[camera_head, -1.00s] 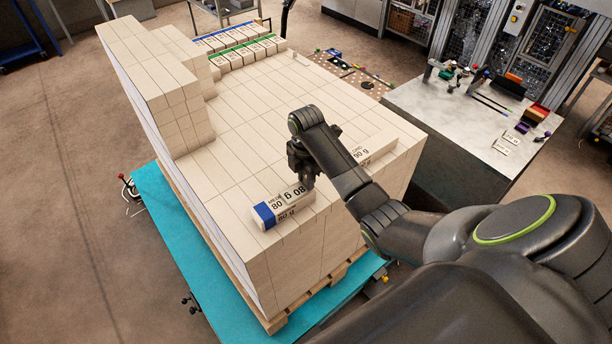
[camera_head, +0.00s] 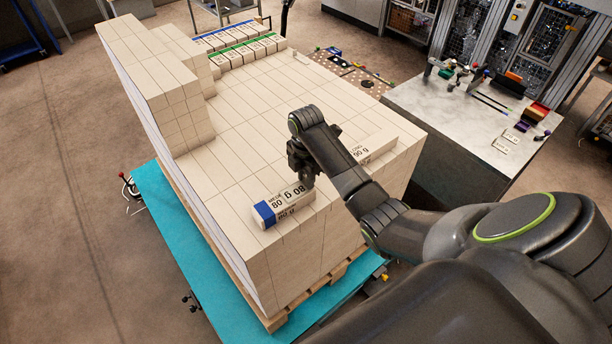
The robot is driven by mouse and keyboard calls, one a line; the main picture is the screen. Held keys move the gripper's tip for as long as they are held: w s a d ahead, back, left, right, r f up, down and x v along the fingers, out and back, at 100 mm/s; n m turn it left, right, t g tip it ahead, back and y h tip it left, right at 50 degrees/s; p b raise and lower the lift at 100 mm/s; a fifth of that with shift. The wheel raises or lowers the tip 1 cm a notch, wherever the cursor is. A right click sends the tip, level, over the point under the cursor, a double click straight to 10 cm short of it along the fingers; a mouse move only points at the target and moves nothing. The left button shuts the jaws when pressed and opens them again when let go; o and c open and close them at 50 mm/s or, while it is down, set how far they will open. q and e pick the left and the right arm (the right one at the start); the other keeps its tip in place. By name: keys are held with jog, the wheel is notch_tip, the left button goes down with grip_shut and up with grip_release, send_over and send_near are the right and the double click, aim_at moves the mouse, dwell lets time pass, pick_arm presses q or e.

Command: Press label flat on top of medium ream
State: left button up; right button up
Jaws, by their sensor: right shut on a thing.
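The medium ream (camera_head: 285,212) is a white pack with a blue end. It lies near the front corner of the large stack, with "80 g" printed on its side. A white label (camera_head: 298,191) with "80 g" in dark print lies on top of it, at its right end. My right gripper (camera_head: 307,181) points down over that end, its fingertips at the label and shut on it. The fingers partly hide the label's far edge, so I cannot tell whether it lies fully flat. My left gripper is out of view.
The stack of reams (camera_head: 255,120) stands on a wooden pallet (camera_head: 290,316) over a teal platform (camera_head: 190,255). Higher reams rise at the left. A marble-topped table (camera_head: 440,110) with tools and labels stands at the right.

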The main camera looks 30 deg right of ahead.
dwell(0.4)
jog(key=o, duration=1)
jog(key=shift+o, duration=0.2)
